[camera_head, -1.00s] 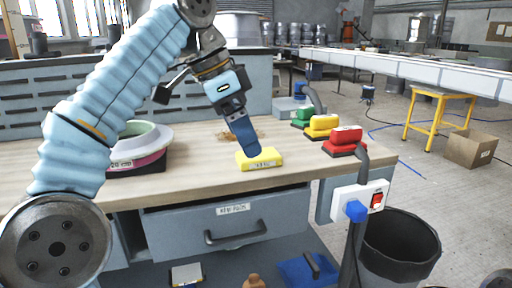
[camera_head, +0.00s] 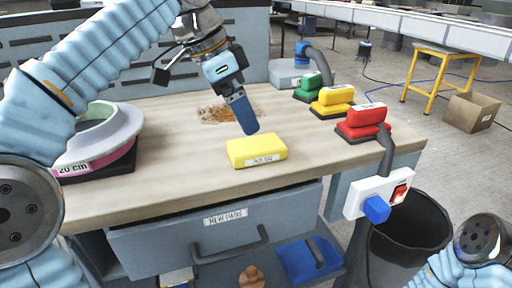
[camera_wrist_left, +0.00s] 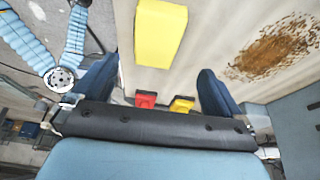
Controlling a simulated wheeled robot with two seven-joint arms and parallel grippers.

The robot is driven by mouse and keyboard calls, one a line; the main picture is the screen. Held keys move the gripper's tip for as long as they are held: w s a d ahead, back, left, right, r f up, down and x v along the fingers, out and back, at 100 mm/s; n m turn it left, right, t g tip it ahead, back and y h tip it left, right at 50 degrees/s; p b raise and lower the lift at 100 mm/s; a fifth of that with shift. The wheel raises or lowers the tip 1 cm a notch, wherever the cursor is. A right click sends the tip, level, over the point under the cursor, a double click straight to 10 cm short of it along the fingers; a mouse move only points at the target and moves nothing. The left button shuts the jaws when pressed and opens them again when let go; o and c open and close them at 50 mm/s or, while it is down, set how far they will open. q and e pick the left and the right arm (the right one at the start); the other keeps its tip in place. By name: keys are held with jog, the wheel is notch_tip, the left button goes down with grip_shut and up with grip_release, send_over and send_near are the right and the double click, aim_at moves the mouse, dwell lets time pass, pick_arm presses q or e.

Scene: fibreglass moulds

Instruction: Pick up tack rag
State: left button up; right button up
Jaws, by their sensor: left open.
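The tack rag looks like a yellow block (camera_head: 257,152) with a white label on its front side. It lies on the wooden bench top near the front edge. My left gripper (camera_head: 248,130) hangs just above and behind it, pointing down, apart from it as far as I can tell. In the left wrist view the two blue fingers (camera_wrist_left: 155,85) are spread with nothing between them. The yellow block (camera_wrist_left: 160,35) shows there ahead of the gap between them. My right gripper is out of view.
A ring-shaped mould (camera_head: 100,135) stands left on the bench. Green (camera_head: 308,86), yellow (camera_head: 332,101) and red (camera_head: 362,123) sanding blocks stand right. A brown stain (camera_head: 222,113) lies behind the gripper. A switch box (camera_head: 378,198) and black bin (camera_head: 412,235) are at front right.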

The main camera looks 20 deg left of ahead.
aim_at(258, 143)
pick_arm(q)
jog(key=x, duration=0.7)
jog(key=shift+s+d+f, duration=0.2)
jog(key=shift+d+f, duration=0.05)
jog(key=shift+f, duration=0.1)
jog(key=c, duration=1.1)
jog(key=shift+o, duration=0.2)
jog(key=shift+r, duration=0.15)
jog(key=shift+r, duration=0.3)
notch_tip(258, 143, up, 3)
jog(key=shift+s+d+f, duration=0.1)
jog(key=shift+d, duration=0.05)
jog(key=s+d+r, duration=0.9)
jog(key=d, duration=0.1)
jog(key=shift+r, duration=0.2)
jog(key=shift+d, duration=0.15)
